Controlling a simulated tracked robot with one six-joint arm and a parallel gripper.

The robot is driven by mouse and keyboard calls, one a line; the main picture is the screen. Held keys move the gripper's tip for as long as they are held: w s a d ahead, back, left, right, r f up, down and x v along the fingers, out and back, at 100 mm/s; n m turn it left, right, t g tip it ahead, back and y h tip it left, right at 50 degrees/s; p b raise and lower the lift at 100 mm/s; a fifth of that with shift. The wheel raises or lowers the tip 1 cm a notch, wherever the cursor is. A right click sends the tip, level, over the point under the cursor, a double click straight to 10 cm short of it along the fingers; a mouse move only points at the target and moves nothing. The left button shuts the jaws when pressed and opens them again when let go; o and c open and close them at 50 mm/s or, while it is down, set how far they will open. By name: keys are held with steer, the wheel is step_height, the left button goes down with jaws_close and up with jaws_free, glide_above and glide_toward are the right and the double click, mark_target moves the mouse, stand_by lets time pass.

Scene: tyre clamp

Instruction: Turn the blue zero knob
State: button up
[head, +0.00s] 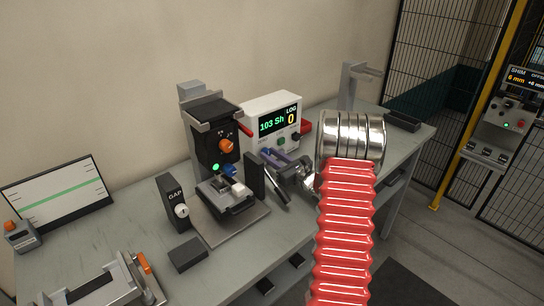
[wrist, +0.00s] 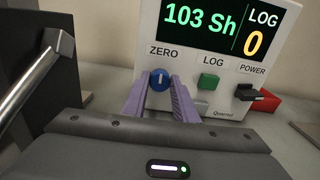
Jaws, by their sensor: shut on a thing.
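The blue zero knob (wrist: 160,78) sits under the word ZERO on the front of the white display unit (wrist: 225,60). Its white mark stands about upright. My gripper (wrist: 159,88) has its purple fingers on either side of the knob and is shut on it. In the head view my gripper (head: 268,156) reaches the lower front of the display unit (head: 290,103), and the knob is hidden there. The screen reads 103 Sh and LOG 0.
Right of the knob are a green LOG button (wrist: 208,82) and a black POWER switch (wrist: 245,92). A red block (wrist: 267,101) is beside the unit. A dark press with an orange knob (head: 226,146) stands left of the unit, close to my gripper. A GAP box (head: 172,203) is further left.

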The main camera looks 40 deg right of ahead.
steer(key=shift+n, duration=0.4)
steer(key=n, duration=1)
steer(key=shift+a+f+n, duration=0.15)
steer(key=shift+a+n, duration=0.05)
steer(key=shift+n, duration=0.2)
steer(key=o, duration=1)
steer(key=shift+o, duration=0.2)
steer(key=shift+s, duration=0.1)
steer(key=s, duration=1.3)
steer(key=shift+s+d, duration=0.3)
steer(key=shift+d, duration=0.1)
steer(key=shift+s, duration=0.1)
stand_by(0.6)
